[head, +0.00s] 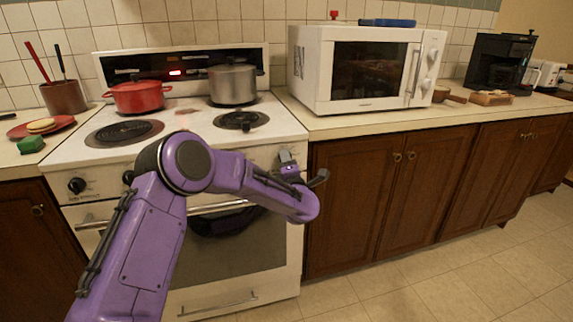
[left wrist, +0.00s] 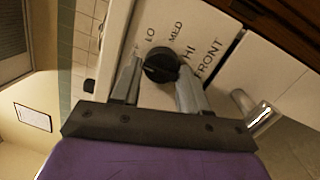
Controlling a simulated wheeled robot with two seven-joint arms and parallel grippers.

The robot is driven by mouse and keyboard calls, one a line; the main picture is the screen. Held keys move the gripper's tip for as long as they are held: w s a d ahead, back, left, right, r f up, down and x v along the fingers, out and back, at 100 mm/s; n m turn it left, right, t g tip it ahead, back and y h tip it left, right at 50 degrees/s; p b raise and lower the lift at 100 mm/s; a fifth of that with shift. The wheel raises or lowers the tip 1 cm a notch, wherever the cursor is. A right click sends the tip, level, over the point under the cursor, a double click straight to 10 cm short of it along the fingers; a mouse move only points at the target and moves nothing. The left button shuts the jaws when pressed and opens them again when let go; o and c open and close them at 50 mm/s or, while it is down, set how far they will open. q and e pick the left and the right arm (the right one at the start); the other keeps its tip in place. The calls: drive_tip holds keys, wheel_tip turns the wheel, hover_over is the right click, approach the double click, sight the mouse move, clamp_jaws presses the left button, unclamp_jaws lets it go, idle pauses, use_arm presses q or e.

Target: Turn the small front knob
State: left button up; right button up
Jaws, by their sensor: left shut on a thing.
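The small front knob (left wrist: 161,65) is black and round, on the white stove front, with LO, MED, HI and FRONT printed around it in the left wrist view. My left gripper (left wrist: 158,82) has one finger on each side of the knob and is shut on it. In the head view my left gripper (head: 290,168) is at the right end of the stove's front panel, and the knob there is hidden or too small to make out. The stove (head: 275,120) is white with coil burners. My right gripper is not in view.
Other black knobs (head: 77,186) sit at the left of the stove front. The oven door handle (head: 222,206) runs below the panel. A red pot (head: 137,98) and a steel pot (head: 232,84) stand on the stove. A white microwave (head: 312,85) stands on the counter at right.

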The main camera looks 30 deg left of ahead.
use_arm(q)
drive_tip(key=shift+f, duration=0.2)
drive_tip(key=o, duration=1)
drive_tip(key=shift+r, duration=0.1)
drive_tip(key=v, duration=1)
drive_tip(key=shift+s+d, duration=0.25)
